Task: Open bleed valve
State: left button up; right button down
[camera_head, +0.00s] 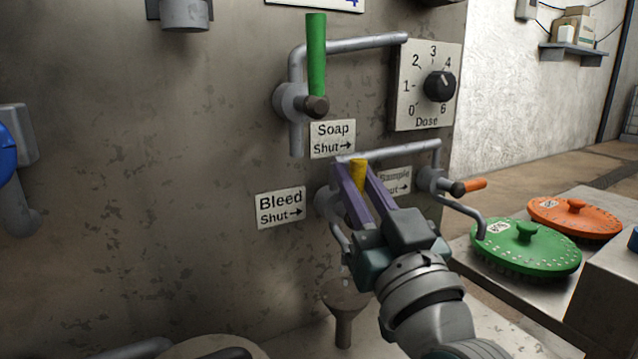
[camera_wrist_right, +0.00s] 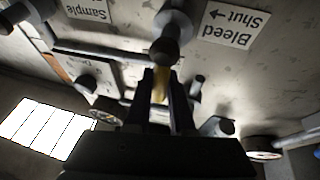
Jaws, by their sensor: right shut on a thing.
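The bleed valve (camera_head: 326,203) is on the stained metal wall, just right of the "Bleed Shut→" label (camera_head: 281,207). Its yellow handle (camera_head: 358,172) points upward. My right gripper (camera_head: 356,172) is shut on the yellow handle, with its purple fingers on either side. In the wrist view the yellow handle (camera_wrist_right: 160,85) shows between my right gripper's dark fingers (camera_wrist_right: 160,82), below the round valve hub (camera_wrist_right: 164,51). My gripper hides much of the valve body in the head view. My left gripper is not in view.
The sample valve with its orange handle (camera_head: 469,187) is close right of my gripper. A funnel (camera_head: 345,298) is below. Green (camera_head: 527,248) and orange (camera_head: 575,217) brush discs lie right.

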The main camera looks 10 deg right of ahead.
jog(key=shift+a+n, duration=0.1)
jog(key=shift+n, duration=0.2)
jog(key=c, duration=0.8)
grip_release()
jog(key=shift+p+v, duration=0.3)
jog(key=shift+v, duration=4.75)
jog(key=v, duration=0.9)
